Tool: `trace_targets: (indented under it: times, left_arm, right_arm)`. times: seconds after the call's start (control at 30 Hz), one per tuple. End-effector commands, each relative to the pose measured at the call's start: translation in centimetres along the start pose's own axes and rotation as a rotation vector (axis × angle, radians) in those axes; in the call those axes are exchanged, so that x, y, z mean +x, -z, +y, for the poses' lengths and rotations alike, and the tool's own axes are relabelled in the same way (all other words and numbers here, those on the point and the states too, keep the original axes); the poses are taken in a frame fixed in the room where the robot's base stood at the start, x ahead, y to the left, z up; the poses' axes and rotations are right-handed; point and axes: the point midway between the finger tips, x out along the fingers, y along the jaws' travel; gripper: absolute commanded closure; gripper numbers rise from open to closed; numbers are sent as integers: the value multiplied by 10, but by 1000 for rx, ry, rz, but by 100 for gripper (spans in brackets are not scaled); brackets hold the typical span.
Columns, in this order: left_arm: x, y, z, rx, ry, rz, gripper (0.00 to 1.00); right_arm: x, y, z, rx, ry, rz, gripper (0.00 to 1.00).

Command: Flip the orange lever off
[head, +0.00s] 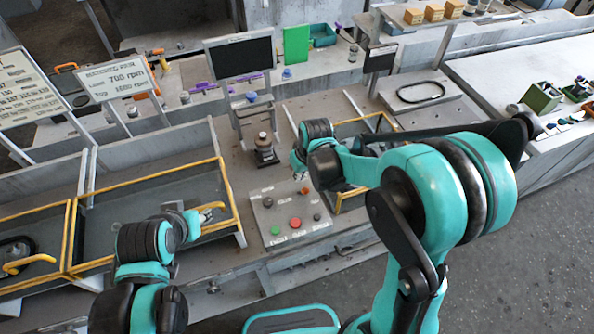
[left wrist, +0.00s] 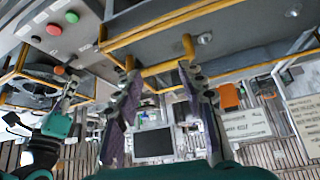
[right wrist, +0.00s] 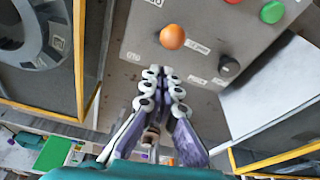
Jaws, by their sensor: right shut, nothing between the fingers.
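The orange lever (right wrist: 172,37) shows as a round orange knob on the grey control panel (right wrist: 142,45). In the head view, a small orange-brown tip (head: 304,190) shows on the panel (head: 262,219), just below my right gripper (head: 302,172). My right gripper is shut and empty, its fingertips (right wrist: 162,85) pressed together short of the knob. Whether they touch it is unclear; a gap shows in the right wrist view. My left gripper (head: 208,212) is over the yellow-rimmed tray at left.
The panel also carries a green button (head: 275,230), a red button (head: 295,223) and dark knobs (right wrist: 229,66). A yellow-rimmed tray (head: 150,176) lies left of it. A dark fitting (head: 263,148) and a monitor (head: 240,57) stand behind. Another yellow-framed bin (head: 350,198) is at right.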

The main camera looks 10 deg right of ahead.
Motion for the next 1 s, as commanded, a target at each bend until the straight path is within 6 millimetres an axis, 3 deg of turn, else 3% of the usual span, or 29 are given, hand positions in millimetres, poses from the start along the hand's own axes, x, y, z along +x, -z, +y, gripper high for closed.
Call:
trace_targets:
  times: [0.3,0.6,1.0]
  left_arm:
    - [2,-1,0,0,0,0,60]
    - [18,-13,0,0,0,0,60]
    - [17,-12,0,0,0,0,60]
  right_arm:
    - [0,-2,0,0,-2,14,100]
    - [0,-19,-3,-12,-39,209,100]
    - [-3,-24,-4,-13,-39,207,100]
